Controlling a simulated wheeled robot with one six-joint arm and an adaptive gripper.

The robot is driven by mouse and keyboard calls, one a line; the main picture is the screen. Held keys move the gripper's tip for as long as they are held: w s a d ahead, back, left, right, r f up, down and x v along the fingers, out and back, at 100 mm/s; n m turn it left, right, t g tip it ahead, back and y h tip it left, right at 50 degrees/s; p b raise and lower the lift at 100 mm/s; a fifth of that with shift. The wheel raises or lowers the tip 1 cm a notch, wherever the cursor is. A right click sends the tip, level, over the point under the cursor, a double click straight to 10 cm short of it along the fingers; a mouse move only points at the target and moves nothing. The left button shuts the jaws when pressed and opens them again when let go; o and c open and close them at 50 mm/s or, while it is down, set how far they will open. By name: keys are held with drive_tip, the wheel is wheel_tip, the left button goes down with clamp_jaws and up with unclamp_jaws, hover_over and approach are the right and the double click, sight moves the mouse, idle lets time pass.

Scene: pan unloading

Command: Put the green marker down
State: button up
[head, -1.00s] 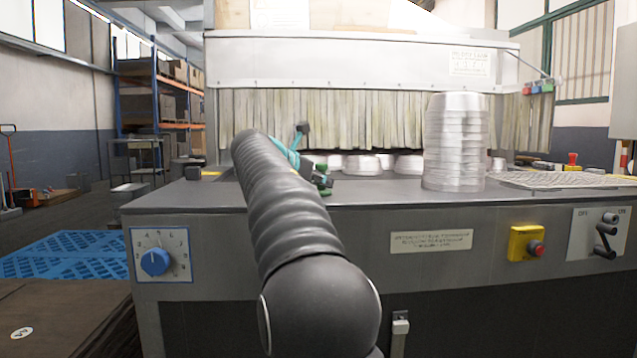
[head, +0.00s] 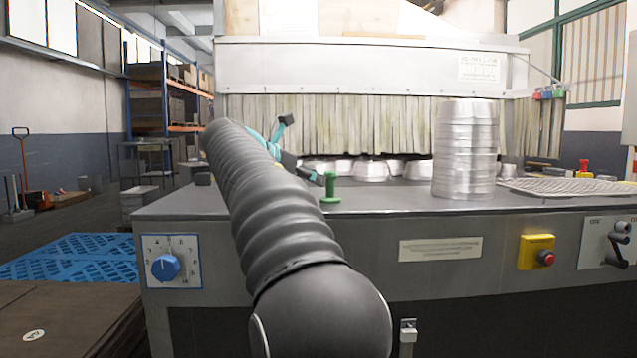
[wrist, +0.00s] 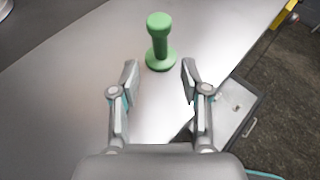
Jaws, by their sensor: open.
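The green marker (head: 330,188) stands upright on the grey metal machine top, near its front edge. It has a round foot, a thin stem and a wider head. In the wrist view the marker (wrist: 160,42) stands just beyond my gripper (wrist: 159,75), roughly centred between the fingertips and apart from them. My gripper is open and empty. In the head view my arm hides part of the gripper, just left of the marker.
A tall stack of metal pans (head: 465,150) stands right of the marker. More pans (head: 370,171) sit behind, by the strip curtain (head: 340,125). A wire mesh (head: 560,187) lies at the right. The machine top between marker and stack is clear.

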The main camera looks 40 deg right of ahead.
drive_tip(key=shift+v, duration=1.85)
drive_tip(key=s+a+f+m+y, duration=0.4)
drive_tip(key=s+a+f+m, duration=0.3)
drive_tip(key=f, duration=0.4)
drive_tip(key=s+a+f+m+t+y, duration=0.1)
drive_tip(key=s+a+f+m+y, duration=0.3)
drive_tip(key=s+a+f+m, duration=0.3)
drive_tip(key=s+a+f+m+t+y, duration=0.1)
drive_tip(key=s+a+f+m+y, duration=0.4)
drive_tip(key=s+a+f, duration=0.5)
drive_tip(key=s+f+m, duration=0.1)
drive_tip(key=s+f, duration=0.4)
drive_tip(key=f, duration=0.1)
drive_tip(key=shift+f+m, duration=0.4)
drive_tip(key=shift+s, duration=0.1)
drive_tip(key=shift+c, duration=0.4)
